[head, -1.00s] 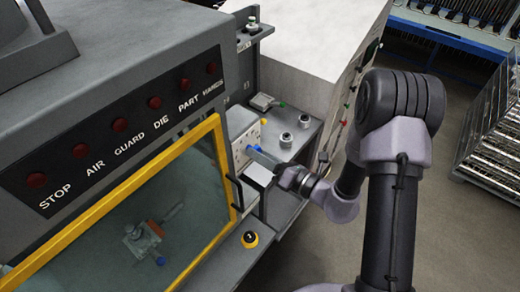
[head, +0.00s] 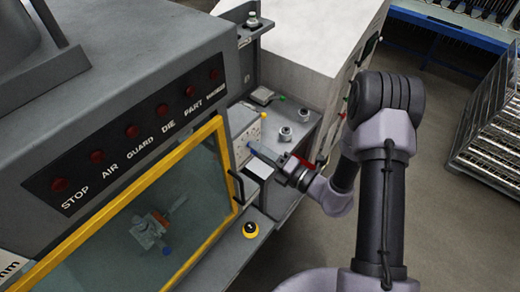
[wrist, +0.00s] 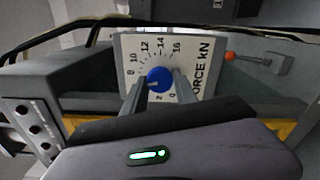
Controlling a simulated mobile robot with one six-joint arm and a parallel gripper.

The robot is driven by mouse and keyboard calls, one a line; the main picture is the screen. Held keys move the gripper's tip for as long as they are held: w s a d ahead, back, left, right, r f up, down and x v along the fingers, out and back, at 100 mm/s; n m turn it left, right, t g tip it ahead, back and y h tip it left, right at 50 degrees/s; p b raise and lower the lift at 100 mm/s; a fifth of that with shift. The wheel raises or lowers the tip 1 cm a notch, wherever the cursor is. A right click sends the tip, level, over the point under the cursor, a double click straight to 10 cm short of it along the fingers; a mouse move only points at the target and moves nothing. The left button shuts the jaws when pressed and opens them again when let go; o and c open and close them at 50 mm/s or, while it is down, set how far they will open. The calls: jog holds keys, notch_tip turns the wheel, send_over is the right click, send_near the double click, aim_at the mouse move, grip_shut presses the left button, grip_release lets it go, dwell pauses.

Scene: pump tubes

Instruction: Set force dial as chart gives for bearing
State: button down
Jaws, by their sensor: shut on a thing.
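The force dial is a blue round knob (wrist: 160,79) on a pale plate (wrist: 130,52) marked "FORCE kN", with numbers such as 8, 10, 12, 14 and 16 around it. My gripper (wrist: 160,84) is shut on the knob, one finger at each side of it in the wrist view. I cannot tell which number the knob points to. In the head view my gripper (head: 262,154) reaches the dial plate (head: 246,139) from the right, and the knob is mostly hidden. No readable chart is in view; a white card edge with "mm" (head: 10,266) shows at the lower left.
A yellow-framed guard window (head: 130,190) is left of the dial, with a black handle (head: 235,188) beside it. A yellow button (head: 250,230) sits below. A shelf with two metal knobs (head: 286,133) is close behind my gripper. An orange-tipped lever (wrist: 230,56) is right of the dial.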

dwell(0.4)
jog(key=c, duration=1)
grip_release()
jog(key=b+v, duration=0.1)
jog(key=v, duration=1.6)
jog(key=shift+s+d, duration=0.2)
